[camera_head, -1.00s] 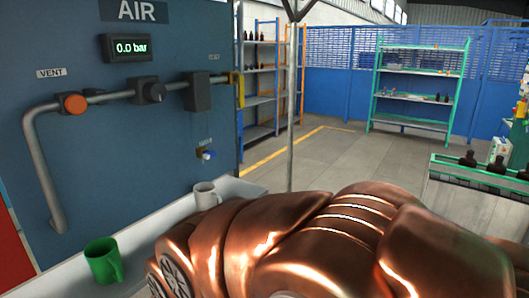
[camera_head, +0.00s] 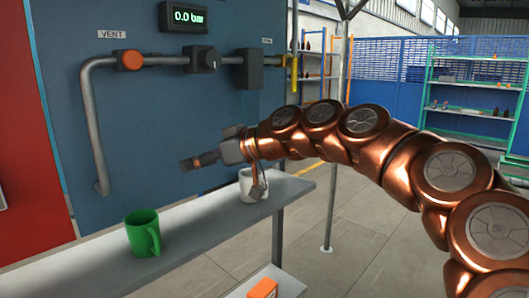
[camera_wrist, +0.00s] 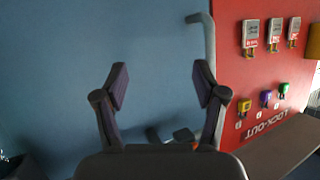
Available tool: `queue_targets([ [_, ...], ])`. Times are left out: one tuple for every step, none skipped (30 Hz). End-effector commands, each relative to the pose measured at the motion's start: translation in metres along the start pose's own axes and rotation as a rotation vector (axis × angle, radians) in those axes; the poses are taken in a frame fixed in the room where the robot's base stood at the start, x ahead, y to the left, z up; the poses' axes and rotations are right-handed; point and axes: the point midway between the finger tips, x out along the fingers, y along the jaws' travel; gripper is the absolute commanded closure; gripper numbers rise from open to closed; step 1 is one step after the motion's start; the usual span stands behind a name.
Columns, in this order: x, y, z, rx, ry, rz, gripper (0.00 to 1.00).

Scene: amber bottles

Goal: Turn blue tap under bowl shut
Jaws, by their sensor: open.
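The blue tap is not visible now in either view; my arm crosses the wall area below the dark block (camera_head: 248,69) on the pipe. I cannot make out a bowl. My gripper (camera_head: 190,163) is in front of the blue wall panel, above the shelf and left of the white mug. In the wrist view my gripper (camera_wrist: 161,82) has its two fingers spread with nothing between them, facing bare blue panel.
A grey pipe (camera_head: 92,125) carries an orange vent knob (camera_head: 130,60) and a black knob (camera_head: 201,59). The shelf (camera_head: 205,232) below holds a green mug (camera_head: 142,233) and a white mug (camera_head: 253,186). A red lock-out board (camera_wrist: 250,70) shows upside down.

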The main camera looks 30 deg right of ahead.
Motion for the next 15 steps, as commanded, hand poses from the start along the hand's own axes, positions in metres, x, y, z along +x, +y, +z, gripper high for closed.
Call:
queue_targets([
  [-0.009, 0.039, 0.001, -0.001, 0.082, 0.045, 0.29],
  [-0.017, 0.060, -0.002, -0.005, 0.125, 0.074, 0.29],
  [-0.027, 0.087, -0.003, -0.012, 0.175, 0.114, 0.29],
  [-0.035, 0.107, -0.002, -0.014, 0.208, 0.144, 0.29],
  [-0.045, 0.126, -0.001, -0.017, 0.240, 0.177, 0.29],
  [-0.057, 0.150, 0.002, -0.019, 0.277, 0.220, 0.29],
  [-0.065, 0.166, 0.005, -0.021, 0.299, 0.249, 0.29],
  [-0.073, 0.180, 0.009, -0.022, 0.317, 0.275, 0.29],
  [-0.082, 0.197, 0.014, -0.021, 0.338, 0.308, 0.29],
  [-0.089, 0.207, 0.017, -0.022, 0.350, 0.330, 0.29],
  [-0.094, 0.216, 0.021, -0.023, 0.358, 0.348, 0.29],
  [-0.099, 0.226, 0.025, -0.022, 0.367, 0.368, 0.29],
  [-0.102, 0.231, 0.027, -0.022, 0.373, 0.379, 0.29],
  [-0.104, 0.235, 0.028, -0.023, 0.376, 0.387, 0.29],
  [-0.106, 0.239, 0.029, -0.023, 0.380, 0.395, 0.29],
])
